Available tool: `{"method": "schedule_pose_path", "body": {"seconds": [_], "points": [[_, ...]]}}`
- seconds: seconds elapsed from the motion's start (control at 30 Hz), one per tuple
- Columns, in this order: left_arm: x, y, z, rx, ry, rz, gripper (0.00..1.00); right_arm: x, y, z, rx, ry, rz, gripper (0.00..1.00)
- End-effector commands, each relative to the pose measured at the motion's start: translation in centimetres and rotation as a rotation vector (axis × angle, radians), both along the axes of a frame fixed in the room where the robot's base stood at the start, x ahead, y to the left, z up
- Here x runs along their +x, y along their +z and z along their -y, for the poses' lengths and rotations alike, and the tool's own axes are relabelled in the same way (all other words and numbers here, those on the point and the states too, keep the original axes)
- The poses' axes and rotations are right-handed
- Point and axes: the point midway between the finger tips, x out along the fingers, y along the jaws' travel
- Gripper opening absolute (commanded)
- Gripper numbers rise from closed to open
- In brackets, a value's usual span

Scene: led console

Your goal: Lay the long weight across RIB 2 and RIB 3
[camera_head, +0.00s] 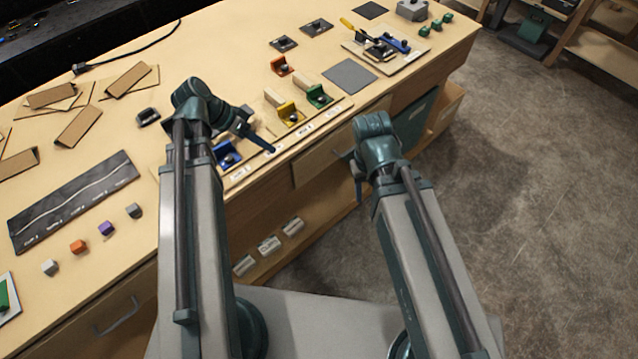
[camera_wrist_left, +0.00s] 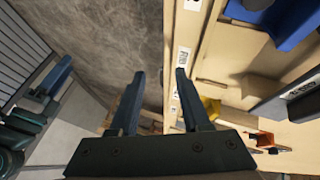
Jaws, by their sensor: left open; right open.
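A dark bar with white lettering (camera_wrist_left: 298,92) is cut off at the right edge of the left wrist view. I cannot tell for sure whether it is the long weight. Rib brackets stand along the bench front: blue (camera_head: 228,156), yellow (camera_head: 289,113) and green (camera_head: 319,96). Their labels are too small to read, so I cannot tell which are RIB 2 and RIB 3. My left gripper (camera_wrist_left: 158,75) is open and empty over the bench's front edge, hiding the space between blue and yellow. My right gripper (camera_head: 358,178) is open beyond the bench front, partly hidden by its wrist.
An orange bracket (camera_head: 282,66) stands farther back. A grey pad (camera_head: 350,75), a tool board (camera_head: 412,56) and green dumbbells (camera_head: 437,24) are at the far end. Small cubes (camera_head: 106,228), a dark strip (camera_head: 75,200) and cardboard pieces (camera_head: 80,125) lie left.

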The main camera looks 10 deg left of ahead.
Motion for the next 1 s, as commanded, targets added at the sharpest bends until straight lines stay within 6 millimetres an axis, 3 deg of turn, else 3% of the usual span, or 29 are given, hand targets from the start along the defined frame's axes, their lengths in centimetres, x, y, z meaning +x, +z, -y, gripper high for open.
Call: {"method": "schedule_pose_path", "body": {"seconds": [0.03, 0.1, 0.3, 0.4, 0.63, 1.0], "points": [[-0.9, -0.7, 2.8, 0.044, -0.011, -0.062, 0.47, 0.0, 0.0, 0.0, 0.0, 0.0, 0.0, 0.5], [-1.9, -1.6, 5.5, 0.117, 0.001, -0.14, 0.47, 0.0, 0.0, 0.0, 0.0, 0.0, 0.0, 0.5], [-5.3, -3.2, 11.5, 0.358, 0.071, -0.275, 0.47, 0.0, 0.0, 0.0, 0.0, 0.0, 0.0, 0.5], [-6.7, -3.6, 13.6, 0.467, 0.117, -0.291, 0.47, 0.0, 0.0, 0.0, 0.0, 0.0, 0.0, 0.5], [-8.6, -3.6, 16.1, 0.619, 0.205, -0.268, 0.47, 0.0, 0.0, 0.0, 0.0, 0.0, 0.0, 0.5], [-8.8, -3.6, 16.5, 0.649, 0.231, -0.257, 0.47, 0.0, 0.0, 0.0, 0.0, 0.0, 0.0, 0.5]]}}
